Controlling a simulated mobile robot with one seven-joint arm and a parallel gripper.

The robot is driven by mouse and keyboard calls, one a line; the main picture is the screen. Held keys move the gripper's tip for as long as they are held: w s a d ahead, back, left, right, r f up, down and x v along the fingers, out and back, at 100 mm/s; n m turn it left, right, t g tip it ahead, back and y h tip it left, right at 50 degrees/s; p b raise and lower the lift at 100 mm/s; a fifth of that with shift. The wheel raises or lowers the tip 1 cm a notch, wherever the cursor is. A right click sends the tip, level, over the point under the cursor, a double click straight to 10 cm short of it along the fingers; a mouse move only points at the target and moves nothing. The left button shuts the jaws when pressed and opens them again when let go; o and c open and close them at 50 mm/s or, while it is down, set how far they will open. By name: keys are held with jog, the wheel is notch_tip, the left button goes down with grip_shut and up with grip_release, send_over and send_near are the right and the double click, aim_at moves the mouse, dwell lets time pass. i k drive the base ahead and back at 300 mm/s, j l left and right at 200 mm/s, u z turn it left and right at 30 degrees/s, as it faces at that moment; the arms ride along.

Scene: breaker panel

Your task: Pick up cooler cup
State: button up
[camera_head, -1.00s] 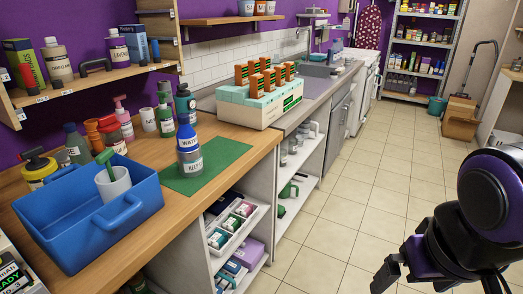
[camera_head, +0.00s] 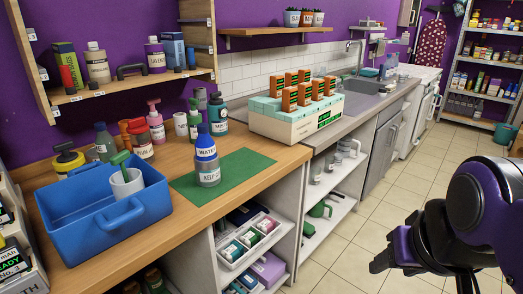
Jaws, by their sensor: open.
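A grey cup (camera_head: 208,177) with a label starting "KEEP" stands upright on a green mat (camera_head: 248,164) on the wooden counter; I take it as the cooler cup. A blue bottle labelled "WATER" (camera_head: 206,150) stands upright in it, its lower part hidden by the cup. My gripper (camera_head: 422,277) is at the lower right over the floor, far from the cup and holding nothing that I can see.
A blue bin (camera_head: 92,235) with a green-handled item in a white cup stands left of the mat. Several bottles (camera_head: 193,122) stand behind it. A box with orange cartons (camera_head: 297,127) is to the right. An open shelf (camera_head: 243,240) is below; floor on the right is clear.

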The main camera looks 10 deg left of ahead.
aim_at(208, 173)
jog(key=u, duration=1.3)
